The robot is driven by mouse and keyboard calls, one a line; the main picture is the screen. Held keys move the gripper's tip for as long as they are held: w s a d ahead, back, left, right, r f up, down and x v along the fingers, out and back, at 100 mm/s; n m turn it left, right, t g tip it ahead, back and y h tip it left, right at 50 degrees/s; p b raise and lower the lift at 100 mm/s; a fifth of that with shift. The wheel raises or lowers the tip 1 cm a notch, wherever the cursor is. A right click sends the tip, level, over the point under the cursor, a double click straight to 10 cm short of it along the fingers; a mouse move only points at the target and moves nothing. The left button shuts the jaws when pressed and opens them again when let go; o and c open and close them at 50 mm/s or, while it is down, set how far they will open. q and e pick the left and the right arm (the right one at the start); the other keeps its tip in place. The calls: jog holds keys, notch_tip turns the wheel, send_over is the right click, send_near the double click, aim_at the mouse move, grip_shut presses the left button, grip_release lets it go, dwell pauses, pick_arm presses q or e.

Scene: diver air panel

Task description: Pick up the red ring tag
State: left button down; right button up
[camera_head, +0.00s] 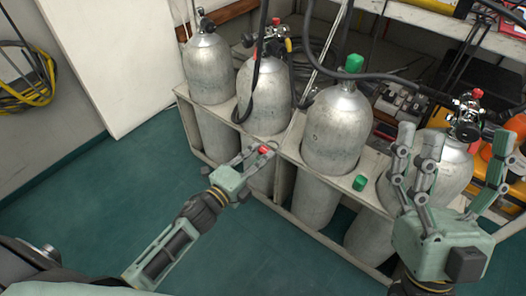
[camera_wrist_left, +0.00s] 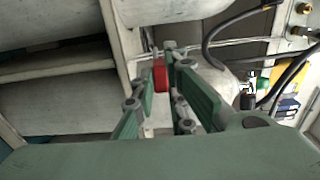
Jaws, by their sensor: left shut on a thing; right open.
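The red ring tag (camera_head: 263,150) is a small red piece between the fingertips of my left gripper (camera_head: 256,155), beside the front of the cylinder rack. In the left wrist view the red ring tag (camera_wrist_left: 159,74) sits between the fingers of the left gripper (camera_wrist_left: 163,80), which is shut on it. I cannot tell whether the tag still touches the rack edge behind it. My right gripper (camera_head: 420,165) is open with its fingers pointing up, in front of the rightmost cylinder. It holds nothing that I can see.
Several grey cylinders (camera_head: 336,130) stand in a pale rack (camera_head: 290,152). Black hoses (camera_head: 257,75) hang in front of the cylinders. The green floor (camera_head: 120,200) at left is clear.

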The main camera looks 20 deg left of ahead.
pick_arm(q)
jog(key=s+a+r+p, duration=0.2)
jog(key=s+r+p, duration=0.1)
jog(key=s, duration=0.4)
jog(key=shift+s+a+p, duration=0.25)
jog(key=shift+a+p, duration=0.1)
pick_arm(e)
jog(key=w+f+g+h, duration=0.2)
jog(key=w+f+g, duration=0.2)
jog(key=f, duration=0.4)
jog(key=w+f+g+h, duration=0.1)
jog(key=w+f+g, duration=0.3)
jog(key=f+g, duration=0.2)
jog(key=shift+w+f+h, duration=0.4)
jog(key=shift+f, duration=0.45)
jog(key=shift+a, duration=0.1)
